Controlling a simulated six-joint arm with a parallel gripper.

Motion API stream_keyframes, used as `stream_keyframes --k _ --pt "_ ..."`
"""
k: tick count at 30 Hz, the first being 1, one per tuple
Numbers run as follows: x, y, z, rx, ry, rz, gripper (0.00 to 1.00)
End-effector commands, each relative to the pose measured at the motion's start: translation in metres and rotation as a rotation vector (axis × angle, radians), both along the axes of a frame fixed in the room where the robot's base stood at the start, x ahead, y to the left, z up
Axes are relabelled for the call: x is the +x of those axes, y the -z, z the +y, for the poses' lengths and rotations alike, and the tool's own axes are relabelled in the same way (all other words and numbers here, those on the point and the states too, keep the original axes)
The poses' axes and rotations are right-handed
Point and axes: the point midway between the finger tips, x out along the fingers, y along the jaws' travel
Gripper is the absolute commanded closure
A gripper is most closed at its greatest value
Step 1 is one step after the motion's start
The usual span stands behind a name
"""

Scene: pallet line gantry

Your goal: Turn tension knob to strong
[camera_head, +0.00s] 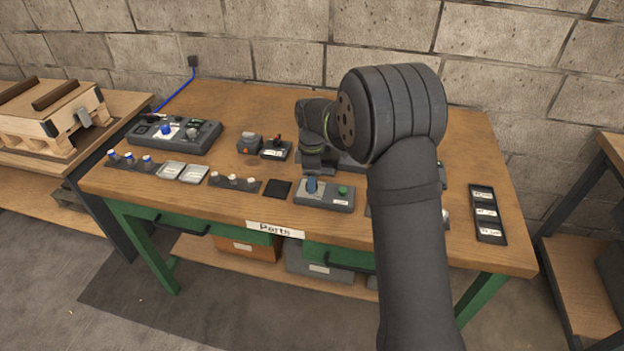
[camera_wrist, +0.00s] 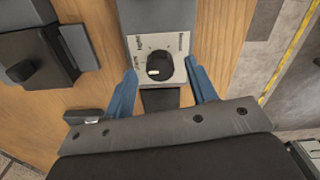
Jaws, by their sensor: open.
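The tension knob (camera_wrist: 158,67) is a round black knob with a white mark, set on a light label plate (camera_wrist: 160,45) on a grey box. The plate carries small lettering around the knob, too small to read surely; the white mark points toward the lower left in the wrist view. My gripper (camera_wrist: 161,70) is open, its blue fingers on either side of the knob and apart from it. In the head view my gripper (camera_head: 313,184) is low over the bench, and my arm hides much behind it; I cannot make out the knob there.
A grey box with a green button (camera_head: 342,190) is close to my gripper. A control panel with a blue knob (camera_head: 166,131) stands at the back left of the wooden bench (camera_head: 235,105). A black label rack (camera_head: 486,213) lies at the right. Another dark device (camera_wrist: 38,62) shows left in the wrist view.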

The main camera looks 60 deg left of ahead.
Motion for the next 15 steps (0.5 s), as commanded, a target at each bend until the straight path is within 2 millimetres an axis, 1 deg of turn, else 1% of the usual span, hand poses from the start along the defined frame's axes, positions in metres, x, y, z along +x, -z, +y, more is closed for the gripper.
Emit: stream_keyframes --k 1,4,12,14,15 --pt "-0.0001 0.0040 -0.0001 0.000 0.000 0.000 0.48" --pt "0.0000 0.0078 0.0002 0.001 0.000 -0.001 0.48" --pt "0.0001 0.0087 0.0003 0.002 0.000 -0.001 0.48" --pt "0.0000 0.0087 0.0002 0.002 0.000 0.000 0.60" --pt "0.0000 0.0087 0.0002 0.002 0.000 -0.001 0.67"
